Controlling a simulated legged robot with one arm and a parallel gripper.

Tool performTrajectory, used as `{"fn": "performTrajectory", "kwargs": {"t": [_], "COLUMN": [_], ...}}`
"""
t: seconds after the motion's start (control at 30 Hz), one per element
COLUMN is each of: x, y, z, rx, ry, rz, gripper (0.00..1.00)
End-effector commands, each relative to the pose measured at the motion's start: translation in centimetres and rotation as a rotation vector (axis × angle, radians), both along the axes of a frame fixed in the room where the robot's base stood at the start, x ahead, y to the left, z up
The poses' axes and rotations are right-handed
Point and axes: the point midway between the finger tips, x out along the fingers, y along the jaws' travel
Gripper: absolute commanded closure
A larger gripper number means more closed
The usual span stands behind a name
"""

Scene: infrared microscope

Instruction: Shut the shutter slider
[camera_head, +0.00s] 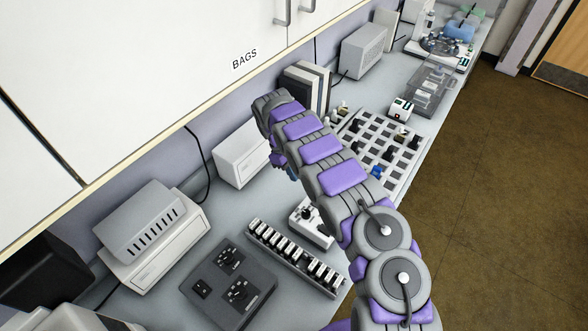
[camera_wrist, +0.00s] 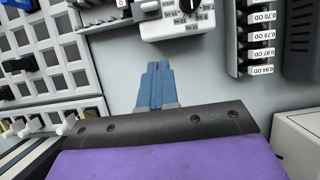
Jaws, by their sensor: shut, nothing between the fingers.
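A small white box (camera_head: 312,222) with a black dial stands on the bench, partly hidden by my arm in the head view. In the wrist view the box (camera_wrist: 178,27) is cut off at the top edge; it shows a numbered dial and a pale knob (camera_wrist: 150,7) beside it. I cannot tell for certain whether this knob is the shutter slider. My gripper (camera_wrist: 157,68) is shut and empty, its blue fingers together. In the picture the fingertips lie just below the box, with a gap of bare bench between. In the head view my arm hides most of the gripper.
A filter rack (camera_wrist: 258,42) with OD labels stands right of the box in the wrist view. A white grid tray (camera_wrist: 62,62) lies on the left. A dark control box (camera_head: 228,287) and a white case (camera_head: 242,155) stand on the bench. Cabinets (camera_head: 150,80) overhang it.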

Motion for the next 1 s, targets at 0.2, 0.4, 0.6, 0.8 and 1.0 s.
{"fn": "performTrajectory", "kwargs": {"t": [0.2,0.4,0.6,0.8,1.0], "x": [-1.0,-1.8,-2.8,-3.3,-3.5], "y": [-1.8,-3.1,-4.3,-5.0,-5.4], "z": [-4.2,-5.7,-5.7,-5.7,-5.7], "rx": [0.000,0.000,-0.003,0.001,0.002], "ry": [0.003,-0.001,0.001,-0.001,0.001], "rz": [-0.002,-0.002,-0.003,-0.001,-0.002], "gripper": [1.00,1.00,1.00,1.00,1.00]}}
